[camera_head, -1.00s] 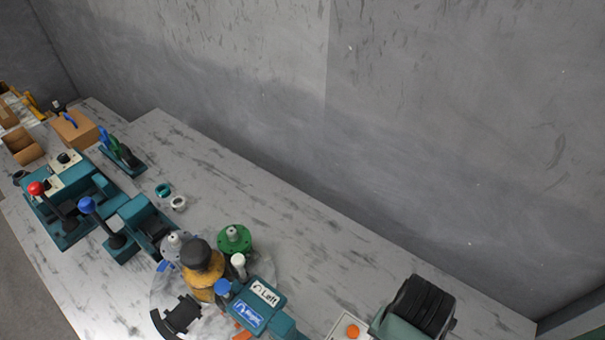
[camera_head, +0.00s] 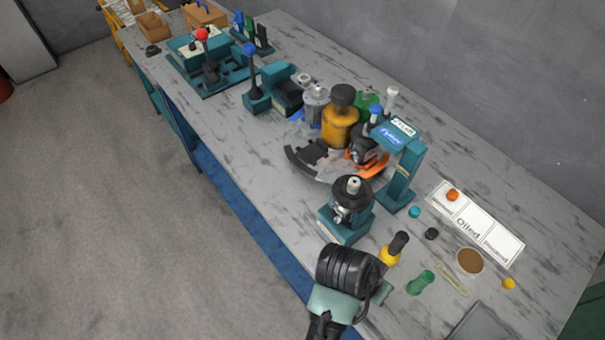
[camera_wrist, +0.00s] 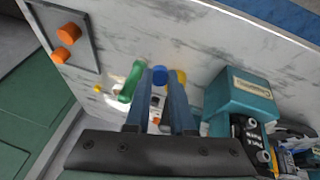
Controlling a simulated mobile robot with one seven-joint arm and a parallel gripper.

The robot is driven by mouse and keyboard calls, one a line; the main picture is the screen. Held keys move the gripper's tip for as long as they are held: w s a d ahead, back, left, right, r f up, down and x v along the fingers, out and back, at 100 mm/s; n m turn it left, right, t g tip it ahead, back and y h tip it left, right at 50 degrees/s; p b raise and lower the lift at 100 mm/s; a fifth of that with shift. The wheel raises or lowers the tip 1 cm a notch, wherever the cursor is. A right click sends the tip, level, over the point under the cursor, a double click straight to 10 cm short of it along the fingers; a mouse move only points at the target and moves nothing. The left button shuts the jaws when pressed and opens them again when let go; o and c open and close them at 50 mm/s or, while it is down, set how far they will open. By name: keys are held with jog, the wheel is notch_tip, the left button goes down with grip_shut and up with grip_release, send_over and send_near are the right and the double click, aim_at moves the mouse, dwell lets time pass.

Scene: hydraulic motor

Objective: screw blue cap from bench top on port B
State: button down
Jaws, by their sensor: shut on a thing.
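In the wrist view my gripper (camera_wrist: 158,78) is shut on a small blue cap (camera_wrist: 159,75), held between the tips of its two blue fingers. In the head view my arm's wrist hides the fingers and the cap, at the front of the bench. A black motor with a pale shaft (camera_head: 352,188) stands on a teal fixture (camera_head: 345,226), beyond my wrist and apart from it. The fixture (camera_wrist: 245,92) is right of my fingers in the wrist view. I cannot make out which opening is port B.
A turquoise cap (camera_head: 414,212), a black cap (camera_head: 432,234), a yellow bottle (camera_head: 390,254) and a green bottle (camera_head: 421,283) are near my wrist. A white label card (camera_head: 487,232) holds an orange cap (camera_head: 453,195). A teal press (camera_head: 402,175) stands behind the motor.

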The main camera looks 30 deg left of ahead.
jog(key=a+f+t+h+b, duration=0.1)
jog(key=a+t+b, duration=0.1)
jog(key=w+a+f+t+h+b, duration=0.1)
jog(key=a+t+h+b, duration=0.1)
jog(key=w+a+f+t+h+b, duration=0.1)
jog(key=a+t+h+b, duration=0.1)
jog(key=b, duration=0.1)
jog(key=shift+w+a+f+t, duration=0.2)
jog(key=shift+f+t, duration=0.05)
jog(key=shift+t, duration=0.15)
jog(key=s+a+r+n+t+y+b, duration=0.15)
jog(key=a+n+t+b, duration=0.35)
jog(key=a, duration=0.5)
jog(key=shift+m+t+y, duration=0.25)
jog(key=shift+m+t, duration=0.25)
jog(key=shift+t, duration=0.2)
jog(key=shift+p+x, duration=0.3)
jog(key=shift+x, duration=2.15)
jog(key=shift+a+b, duration=0.1)
jog(key=shift+b, duration=0.5)
jog(key=shift+w+b, duration=0.3)
jog(key=shift+b, duration=0.1)
jog(key=shift+f+m+b, duration=0.15)
jog(key=shift+m+b, duration=0.15)
jog(key=shift+b, duration=0.45)
jog(key=shift+m+b, duration=0.6)
jog(key=shift+b, duration=0.25)
